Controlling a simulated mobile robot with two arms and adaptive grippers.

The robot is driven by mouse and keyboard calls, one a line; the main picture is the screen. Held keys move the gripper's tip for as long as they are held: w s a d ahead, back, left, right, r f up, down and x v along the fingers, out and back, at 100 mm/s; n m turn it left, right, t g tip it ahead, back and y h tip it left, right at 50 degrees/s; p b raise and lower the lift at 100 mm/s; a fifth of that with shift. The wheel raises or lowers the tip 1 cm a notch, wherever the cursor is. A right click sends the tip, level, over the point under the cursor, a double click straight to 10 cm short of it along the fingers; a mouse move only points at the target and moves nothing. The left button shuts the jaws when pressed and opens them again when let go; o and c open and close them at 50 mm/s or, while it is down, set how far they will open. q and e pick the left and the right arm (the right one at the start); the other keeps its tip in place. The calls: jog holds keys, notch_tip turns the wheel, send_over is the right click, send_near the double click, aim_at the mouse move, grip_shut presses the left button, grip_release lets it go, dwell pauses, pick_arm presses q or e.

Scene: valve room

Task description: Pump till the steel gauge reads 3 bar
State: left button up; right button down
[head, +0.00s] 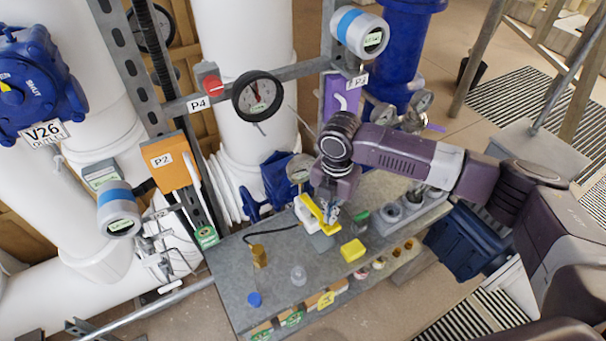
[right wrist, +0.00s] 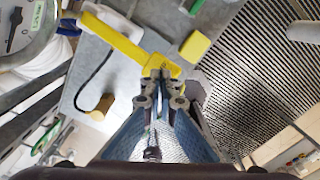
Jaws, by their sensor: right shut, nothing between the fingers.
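The hand pump has a yellow lever (head: 314,207) on a white body at the back of the grey bench (head: 225,272). The yellow lever (right wrist: 112,35) also crosses the upper left of the right wrist view. A steel-rimmed gauge (head: 299,168) stands behind the pump, partly hidden by my right arm; its reading is too small to tell. My right gripper (head: 331,221) is shut and empty at the lever's free end. In the right wrist view its fingertips (right wrist: 163,76) overlap that end; I cannot tell whether they touch it. My left gripper is out of view.
A black-rimmed gauge (head: 257,96) hangs on the rail behind. A yellow block (head: 352,250), a brass piece (head: 259,256) and a blue cap (head: 254,299) stand on the bench. A dark hose (head: 270,233) runs from the pump. The bench's front left is mostly clear.

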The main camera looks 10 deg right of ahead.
aim_at(329, 226)
jog(key=shift+f, duration=0.15)
jog(key=shift+f+b, duration=1.25)
jog(key=shift+f, duration=1.15)
notch_tip(329, 226, up, 3)
jog(key=p, duration=0.2)
jog(key=shift+p, duration=0.4)
jog(key=shift+r, duration=1.1)
